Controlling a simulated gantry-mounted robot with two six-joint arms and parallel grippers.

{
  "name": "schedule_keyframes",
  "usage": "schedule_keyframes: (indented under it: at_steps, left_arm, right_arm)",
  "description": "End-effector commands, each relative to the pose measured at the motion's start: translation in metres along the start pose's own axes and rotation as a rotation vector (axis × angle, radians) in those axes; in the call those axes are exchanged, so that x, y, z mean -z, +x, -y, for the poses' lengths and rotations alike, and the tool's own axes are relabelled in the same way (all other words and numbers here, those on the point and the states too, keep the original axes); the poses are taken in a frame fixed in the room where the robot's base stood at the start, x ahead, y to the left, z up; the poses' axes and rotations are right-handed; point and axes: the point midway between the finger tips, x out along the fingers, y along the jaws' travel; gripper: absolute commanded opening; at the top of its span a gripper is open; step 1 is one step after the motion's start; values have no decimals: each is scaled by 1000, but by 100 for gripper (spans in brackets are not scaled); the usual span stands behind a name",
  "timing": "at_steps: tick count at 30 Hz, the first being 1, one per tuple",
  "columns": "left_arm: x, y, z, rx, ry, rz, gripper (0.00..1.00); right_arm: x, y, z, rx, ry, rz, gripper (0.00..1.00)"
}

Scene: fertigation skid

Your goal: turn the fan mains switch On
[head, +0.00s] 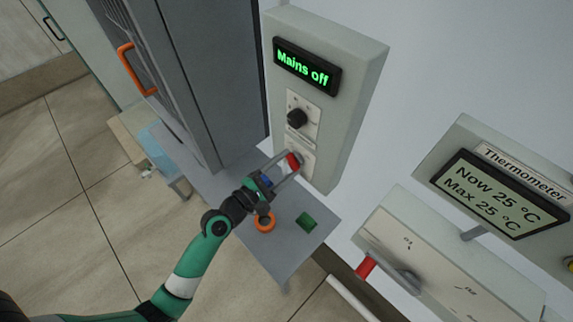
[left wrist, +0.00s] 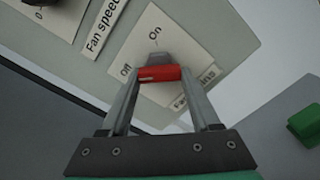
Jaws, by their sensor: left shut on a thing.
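The fan mains switch has a red handle (head: 293,160) low on the grey control box (head: 356,85). My left gripper (head: 287,164) is shut on this handle. In the left wrist view the red handle (left wrist: 158,73) lies crosswise between the fingertips of my left gripper (left wrist: 158,78). Its white plate (left wrist: 178,38) carries the words "On" and "Off"; the lower label is partly hidden by a finger. The display (head: 306,67) on the box reads "Mains off". My right gripper is not in view.
A black fan speed knob (head: 297,118) sits just above the switch. A grey shelf (head: 283,262) below holds an orange ring (head: 264,222) and a green block (head: 307,222). At right are a thermometer (head: 492,195) and a box with a red-ended lever (head: 366,266).

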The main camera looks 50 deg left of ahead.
Motion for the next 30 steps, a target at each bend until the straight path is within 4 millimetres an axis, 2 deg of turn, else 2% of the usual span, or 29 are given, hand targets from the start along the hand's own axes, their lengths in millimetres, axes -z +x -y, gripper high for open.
schedule_keyframes:
  at_steps: [11,30]
  left_arm:
    - [0,0,-1,0,230,0,7]
    - [-1,0,-3,-1,837,1,7]
  right_arm:
    - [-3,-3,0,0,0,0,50]
    - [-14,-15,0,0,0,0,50]
